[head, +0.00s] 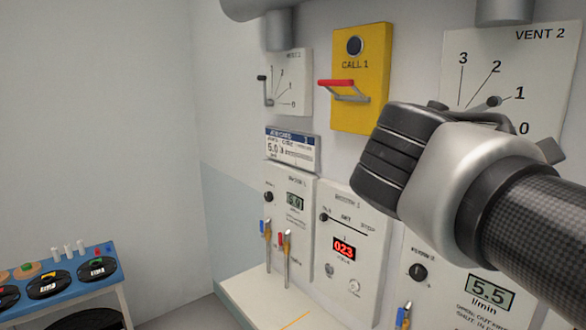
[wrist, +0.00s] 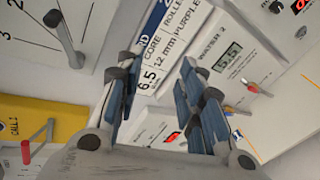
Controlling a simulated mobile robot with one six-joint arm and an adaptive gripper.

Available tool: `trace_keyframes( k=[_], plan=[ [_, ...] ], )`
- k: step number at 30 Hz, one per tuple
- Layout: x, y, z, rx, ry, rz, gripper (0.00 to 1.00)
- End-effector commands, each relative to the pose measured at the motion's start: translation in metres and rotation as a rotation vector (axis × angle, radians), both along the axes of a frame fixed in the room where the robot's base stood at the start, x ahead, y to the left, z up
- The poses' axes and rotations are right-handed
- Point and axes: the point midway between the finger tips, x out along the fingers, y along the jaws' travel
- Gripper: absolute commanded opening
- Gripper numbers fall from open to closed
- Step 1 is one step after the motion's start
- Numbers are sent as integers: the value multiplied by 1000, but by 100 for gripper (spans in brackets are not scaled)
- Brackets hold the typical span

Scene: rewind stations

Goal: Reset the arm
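My arm (head: 430,170) reaches in from the right of the head view, in front of the wall panels. My gripper's fingers cannot be made out there. In the wrist view my gripper (wrist: 158,68) has its two blue-padded fingers well apart, with nothing held between them.
In the head view, the yellow CALL 1 panel (head: 361,100) has a red lever (head: 336,83) jutting out. The VENT 2 dial (head: 535,65) is close behind my arm. A blue table (head: 62,282) stands lower left; the left wall area is clear.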

Motion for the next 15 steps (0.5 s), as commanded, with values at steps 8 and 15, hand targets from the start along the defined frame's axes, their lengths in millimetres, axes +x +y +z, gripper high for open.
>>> trace_keyframes(
  k=[8,15],
  plan=[
    [-97,46,-185,739,-8,-207,35],
    [-162,112,-280,1249,-51,-480,35]
  ],
)
